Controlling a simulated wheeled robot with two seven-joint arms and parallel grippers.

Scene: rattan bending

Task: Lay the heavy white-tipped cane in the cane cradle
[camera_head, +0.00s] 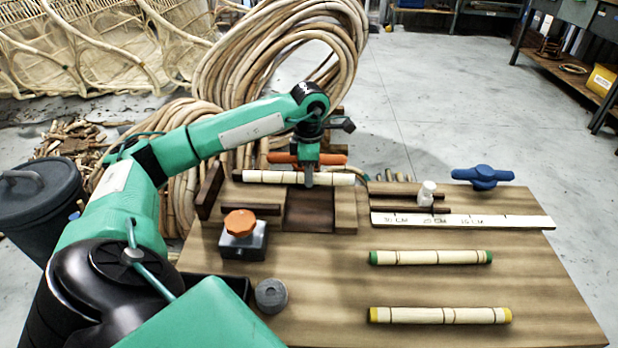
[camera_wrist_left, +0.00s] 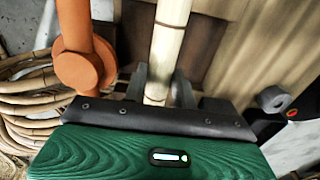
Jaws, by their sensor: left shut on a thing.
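The white-tipped cane (camera_head: 268,177), pale with dark bands, lies level across the back of the wooden fixture that looks like the cane cradle (camera_head: 346,212), above its dark recess. My left gripper (camera_head: 308,180) reaches down from above and is shut on the cane near its middle. In the left wrist view, the cane (camera_wrist_left: 170,35) runs between the two fingers (camera_wrist_left: 160,90). I cannot tell whether the cane touches the cradle or hangs just above it. My right gripper is not in view.
An orange handle (camera_head: 283,158) stands close behind the cane. A green-tipped cane (camera_head: 430,257) and a yellow-tipped cane (camera_head: 440,315) lie at the right. A ruler (camera_head: 480,221), white bottle (camera_head: 427,193), blue knob (camera_head: 482,177) and orange-knobbed block (camera_head: 240,238) are nearby.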

